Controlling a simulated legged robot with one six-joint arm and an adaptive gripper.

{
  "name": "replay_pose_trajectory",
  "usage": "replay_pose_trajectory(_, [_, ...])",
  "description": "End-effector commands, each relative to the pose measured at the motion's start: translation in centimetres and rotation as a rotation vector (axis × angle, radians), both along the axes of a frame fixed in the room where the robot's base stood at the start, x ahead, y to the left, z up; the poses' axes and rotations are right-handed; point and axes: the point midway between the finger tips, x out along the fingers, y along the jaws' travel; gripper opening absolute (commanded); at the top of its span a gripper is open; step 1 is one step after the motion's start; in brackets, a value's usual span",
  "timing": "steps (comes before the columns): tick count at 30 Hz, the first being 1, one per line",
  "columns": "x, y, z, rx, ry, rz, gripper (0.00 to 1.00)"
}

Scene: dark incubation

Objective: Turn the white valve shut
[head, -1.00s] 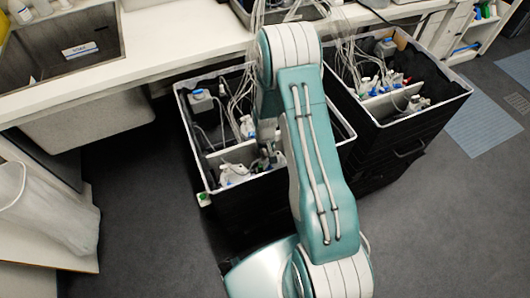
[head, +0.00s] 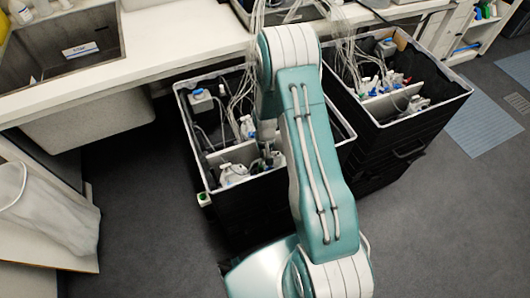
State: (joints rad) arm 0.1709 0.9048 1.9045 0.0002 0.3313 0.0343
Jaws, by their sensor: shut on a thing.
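My gripper (head: 268,152) points down into the left black bin (head: 243,196), close to its inner divider. It is small, dark and partly covered by my arm. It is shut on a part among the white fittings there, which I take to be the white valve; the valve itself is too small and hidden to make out. A white fitting (head: 247,128) stands just left of my gripper, behind the divider. More white and blue fittings (head: 232,173) lie in front of the divider.
A second black bin (head: 400,130) with bottles and tubes stands to the right. Clear tubes (head: 345,60) hang from the white bench (head: 180,50) into both bins. A sink (head: 65,50) is at the upper left. Grey floor (head: 430,220) is free at the lower right.

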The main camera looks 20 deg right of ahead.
Motion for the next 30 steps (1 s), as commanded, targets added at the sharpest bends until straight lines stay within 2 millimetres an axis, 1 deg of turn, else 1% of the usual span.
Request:
replay_pose_trajectory(8, [-0.1, 0.1, -0.1, 0.0, 0.002, -0.009, 0.0])
replay_pose_trajectory(9, [-0.1, 0.1, -0.2, 0.0, 0.002, -0.009, 0.28])
replay_pose_trajectory(11, [-0.1, 0.1, -0.1, 0.001, 0.003, -0.009, 0.55])
replay_pose_trajectory(23, [0.0, 0.0, 0.2, 0.0, 0.0, -0.009, 0.55])
replay_pose_trajectory(26, [0.1, 0.0, 1.2, -0.001, -0.003, -0.008, 0.55])
replay_pose_trajectory(29, [0.1, 0.0, 2.9, -0.001, -0.004, -0.008, 0.55])
replay_pose_trajectory(30, [0.1, 0.0, 3.7, -0.001, -0.004, -0.008, 0.55])
